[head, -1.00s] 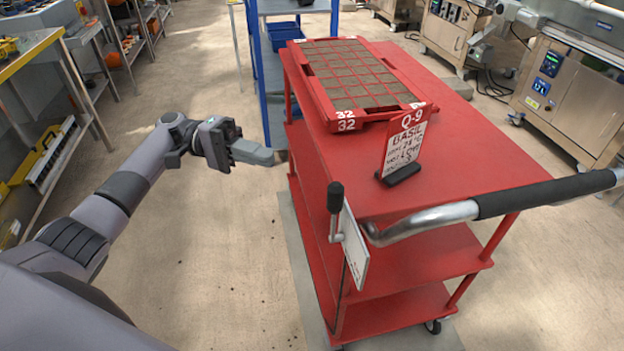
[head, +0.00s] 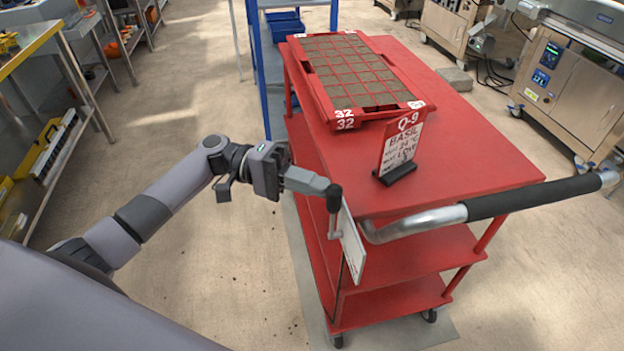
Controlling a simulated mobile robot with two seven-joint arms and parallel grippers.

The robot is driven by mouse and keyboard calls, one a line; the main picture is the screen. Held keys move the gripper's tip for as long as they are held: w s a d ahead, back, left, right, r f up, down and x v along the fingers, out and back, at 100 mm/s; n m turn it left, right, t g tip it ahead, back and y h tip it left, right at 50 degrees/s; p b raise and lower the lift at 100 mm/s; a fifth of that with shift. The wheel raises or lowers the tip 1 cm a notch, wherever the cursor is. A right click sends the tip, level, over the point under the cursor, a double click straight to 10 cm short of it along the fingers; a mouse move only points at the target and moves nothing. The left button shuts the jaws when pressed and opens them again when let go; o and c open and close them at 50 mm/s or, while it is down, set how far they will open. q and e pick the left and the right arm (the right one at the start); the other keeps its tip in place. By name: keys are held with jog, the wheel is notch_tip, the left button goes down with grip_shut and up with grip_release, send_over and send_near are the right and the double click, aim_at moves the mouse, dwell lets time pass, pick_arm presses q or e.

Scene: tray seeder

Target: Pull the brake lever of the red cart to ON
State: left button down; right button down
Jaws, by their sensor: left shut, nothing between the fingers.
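The red cart (head: 450,150) stands right of centre with its handle (head: 500,203) toward the right front. The brake lever (head: 333,198) is on the cart's near left corner, upright with a black knob on a grey stem, beside a white plate (head: 351,243). My left gripper (head: 322,186) is shut and empty. Its fingertips are at the left side of the black knob and look close to it or touching; I cannot tell which. The lettering on the white plate is not readable from here. My right gripper is not in view.
A red seed tray (head: 312,92) filled with soil cells sits on the cart top. A Q-9 basil sign (head: 400,147) stands near the handle. A blue rack (head: 262,75) is behind the cart.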

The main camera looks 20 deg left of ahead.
aim_at(327, 199)
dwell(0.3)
pick_arm(q)
jog(key=s+d+m+y+p, duration=0.1)
jog(key=s+d+r+m+y+p, duration=0.1)
jog(key=shift+s+m+t, duration=0.3)
jog(key=shift+s, duration=0.1)
jog(key=s+d+m+y+p, duration=0.1)
jog(key=s+d+f+m+t+y+p, duration=0.1)
jog(key=s+m, duration=0.1)
jog(key=s+d+m+t+y+p, duration=0.1)
jog(key=s, duration=0.1)
jog(key=shift+s+d+f+y, duration=0.2)
jog(key=shift+d+f+y, duration=0.05)
jog(key=shift+f+y, duration=0.15)
jog(key=shift+s+d+f+m+t+y+p, duration=0.3)
jog(key=shift+s+d+f+m+t+y, duration=0.15)
jog(key=shift+s+f+m+t+y, duration=0.25)
jog(key=shift+s+d+f, duration=0.25)
jog(key=shift+s+f, duration=0.05)
jog(key=shift+f, duration=0.2)
jog(key=shift+s+f, duration=0.15)
jog(key=shift+f, duration=0.05)
